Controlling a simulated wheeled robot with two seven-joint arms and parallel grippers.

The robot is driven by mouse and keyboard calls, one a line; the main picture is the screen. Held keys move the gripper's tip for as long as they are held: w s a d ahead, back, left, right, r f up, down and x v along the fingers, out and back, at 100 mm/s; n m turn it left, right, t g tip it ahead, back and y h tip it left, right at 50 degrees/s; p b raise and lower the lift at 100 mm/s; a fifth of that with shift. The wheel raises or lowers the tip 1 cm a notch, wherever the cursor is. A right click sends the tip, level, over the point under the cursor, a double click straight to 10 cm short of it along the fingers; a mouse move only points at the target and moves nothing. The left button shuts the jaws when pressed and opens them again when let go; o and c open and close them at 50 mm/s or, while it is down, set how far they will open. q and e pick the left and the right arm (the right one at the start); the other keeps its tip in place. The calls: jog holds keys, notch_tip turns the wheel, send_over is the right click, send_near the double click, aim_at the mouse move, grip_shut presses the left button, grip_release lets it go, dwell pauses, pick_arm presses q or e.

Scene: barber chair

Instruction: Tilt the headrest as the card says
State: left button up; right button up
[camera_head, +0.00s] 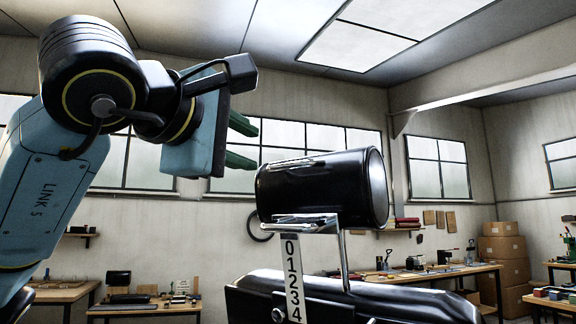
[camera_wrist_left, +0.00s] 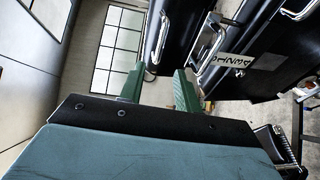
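The headrest (camera_head: 320,190) is a glossy black cylinder on a chrome post above the black chair back (camera_head: 350,300). A thin chrome bar (camera_head: 295,162) runs along its upper side. A white strip with the digits 0 to 4 (camera_head: 294,280) hangs below its front bracket (camera_head: 300,223). My left gripper (camera_head: 243,142) is open and empty, just left of and above the headrest, apart from it. In the left wrist view, its green fingers (camera_wrist_left: 160,85) are spread, with the headrest (camera_wrist_left: 182,25) and a chrome bar (camera_wrist_left: 160,38) beyond them. No instruction card can be made out. My right gripper is not in view.
Workbenches with tools stand along the back wall, one at the left (camera_head: 145,308) and one at the right (camera_head: 440,272). Cardboard boxes (camera_head: 503,250) are stacked at the far right. The air above and right of the headrest is clear.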

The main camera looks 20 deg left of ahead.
aim_at(286, 166)
pick_arm(q)
jog(key=w+d+p, duration=0.1)
jog(key=w, duration=0.3)
jog(key=w+p, duration=0.1)
jog(key=w, duration=0.3)
jog(key=w+d+p, duration=0.1)
jog(key=w, duration=0.3)
jog(key=shift+w+d+f, duration=0.3)
jog(key=shift+w, duration=0.05)
grip_shut()
